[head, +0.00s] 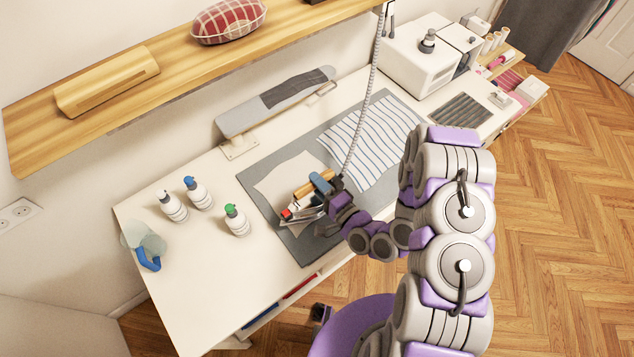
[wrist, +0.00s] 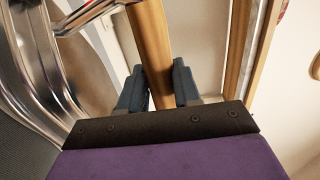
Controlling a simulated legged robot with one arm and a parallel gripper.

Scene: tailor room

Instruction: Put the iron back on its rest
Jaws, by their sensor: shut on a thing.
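My gripper (head: 322,183) is shut on the wooden handle of the iron (head: 302,214). In the wrist view the handle (wrist: 152,45) runs between the two fingers of my gripper (wrist: 158,88), and the iron's shiny metal body (wrist: 45,60) fills the left side. In the head view the iron is over the beige cloth on the grey mat; whether it touches the cloth cannot be told. My gripper and arm partly hide it. A grey coiled cord (head: 370,90) rises from it. A dark ribbed pad (head: 460,110), which looks like the rest, lies right of the mat, empty.
A striped cloth (head: 365,135) lies on the grey mat (head: 312,247). A sleeve board (head: 275,103) stands behind. Several bottles (head: 236,220) and a spray bottle (head: 148,250) stand left. A white machine (head: 415,55) is at the back right. A wooden shelf (head: 190,55) hangs above.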

